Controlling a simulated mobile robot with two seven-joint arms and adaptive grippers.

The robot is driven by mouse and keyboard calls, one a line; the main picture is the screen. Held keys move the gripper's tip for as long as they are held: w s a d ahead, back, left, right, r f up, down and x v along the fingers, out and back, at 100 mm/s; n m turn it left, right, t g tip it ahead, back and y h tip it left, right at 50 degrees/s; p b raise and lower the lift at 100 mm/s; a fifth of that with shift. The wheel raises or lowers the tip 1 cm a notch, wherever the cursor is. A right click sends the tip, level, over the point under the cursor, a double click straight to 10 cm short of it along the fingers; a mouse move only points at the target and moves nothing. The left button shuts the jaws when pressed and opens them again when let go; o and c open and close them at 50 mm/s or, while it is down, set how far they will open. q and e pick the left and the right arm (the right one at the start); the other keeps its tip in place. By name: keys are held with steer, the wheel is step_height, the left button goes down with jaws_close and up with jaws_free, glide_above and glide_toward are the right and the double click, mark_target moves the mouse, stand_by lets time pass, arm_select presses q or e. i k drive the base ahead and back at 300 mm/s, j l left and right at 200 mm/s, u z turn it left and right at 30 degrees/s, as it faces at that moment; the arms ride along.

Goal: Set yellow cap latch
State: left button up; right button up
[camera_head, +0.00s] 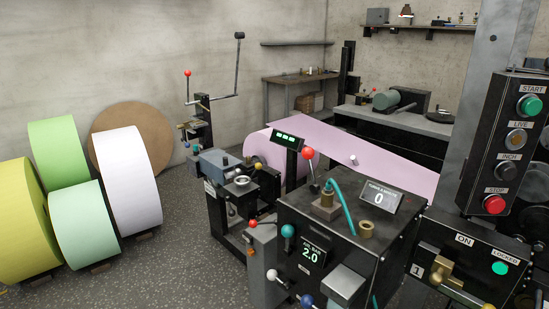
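I cannot make out a clearly yellow cap latch. A brass-yellow lever handle (446,270) sits on the black panel at the lower right, below the word ON. A small yellowish part (184,126) shows on the black stand at the left, too small to identify. The roll holder (240,182) in the middle has grey blocks and a round collar, beside the pink roll (262,148). Neither of my grippers is in view.
Green, yellow and white rolls (130,182) stand on the floor at the left. The control console (335,220) carries ball-topped levers, including a red one (308,154). A button box (508,145) hangs at the right. Grey floor (185,255) is open left of the machine.

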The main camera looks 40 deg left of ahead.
mark_target(258, 166)
steer(key=i+j, duration=0.1)
steer(key=j, duration=0.5)
steer(key=i+j, duration=0.1)
steer(key=j, duration=1.15)
steer(key=i+j, duration=0.15)
steer(key=j, duration=0.5)
steer(key=u, duration=0.05)
